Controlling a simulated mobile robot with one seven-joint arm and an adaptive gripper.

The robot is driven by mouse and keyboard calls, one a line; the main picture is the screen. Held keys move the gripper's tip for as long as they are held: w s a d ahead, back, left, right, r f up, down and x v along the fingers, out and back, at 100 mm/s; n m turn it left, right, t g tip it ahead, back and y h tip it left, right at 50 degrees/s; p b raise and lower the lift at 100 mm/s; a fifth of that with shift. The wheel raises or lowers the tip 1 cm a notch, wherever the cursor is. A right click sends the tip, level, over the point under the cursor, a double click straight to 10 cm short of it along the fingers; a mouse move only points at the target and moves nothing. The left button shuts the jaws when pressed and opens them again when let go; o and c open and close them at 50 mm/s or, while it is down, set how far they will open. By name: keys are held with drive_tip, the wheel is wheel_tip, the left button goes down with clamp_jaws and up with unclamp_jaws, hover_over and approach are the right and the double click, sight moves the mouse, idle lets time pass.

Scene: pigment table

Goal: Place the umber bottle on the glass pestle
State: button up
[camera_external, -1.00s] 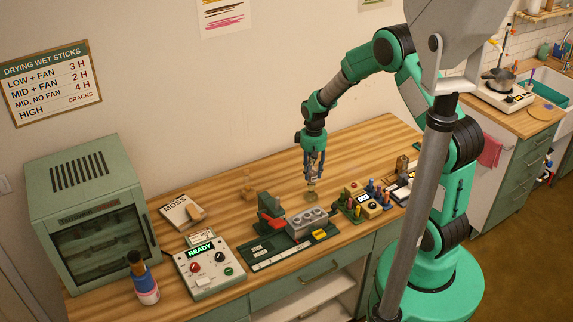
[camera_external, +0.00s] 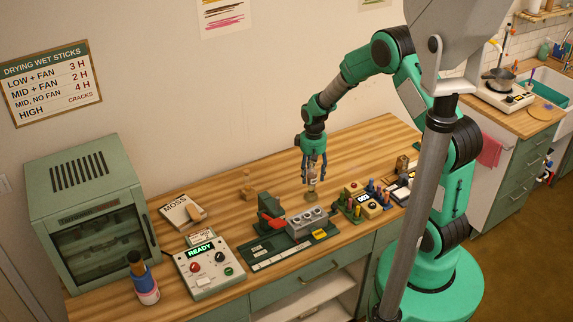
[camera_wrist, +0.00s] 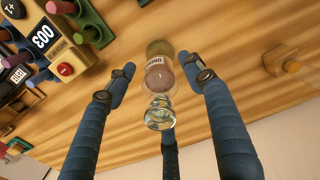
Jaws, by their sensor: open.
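The umber bottle (camera_external: 312,178) stands between my fingers in the external view. In the wrist view the bottle (camera_wrist: 159,76) shows its pale label, with a clear glass knob at the end closest to the camera. An olive, glassy round piece at its far end looks like the glass pestle (camera_wrist: 159,48), which shows low on the table in the external view (camera_external: 311,195). The bottle seems to rest on it, roughly upright; the contact itself is unclear. My gripper (camera_wrist: 166,82) is open, its fingers around the bottle with gaps on both sides.
A green press with a grey mould block (camera_external: 307,222) stands in front of the bottle. A counter box with several coloured sticks (camera_external: 362,199) is to the right. A small wooden piece (camera_external: 248,187) lies to the left. The table behind is clear.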

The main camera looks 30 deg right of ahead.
drive_tip(key=shift+r, duration=0.1)
wheel_tip(320, 180, up, 11)
drive_tip(key=shift+r+p, duration=0.15)
drive_tip(key=shift+p, duration=0.35)
drive_tip(key=shift+r, duration=0.4)
drive_tip(key=shift+r, duration=0.1)
drive_tip(key=shift+s+r, duration=0.1)
drive_tip(key=shift+r, duration=0.15)
drive_tip(key=s+r+m+t, duration=0.1)
drive_tip(key=s+r+t, duration=0.3)
drive_tip(key=s+r, duration=1.8)
drive_tip(key=s+d+r+m+t, duration=0.1)
drive_tip(key=s+r, duration=0.1)
drive_tip(key=s, duration=0.7)
drive_tip(key=shift+s+r+t, duration=0.25)
drive_tip(key=shift+t, duration=0.05)
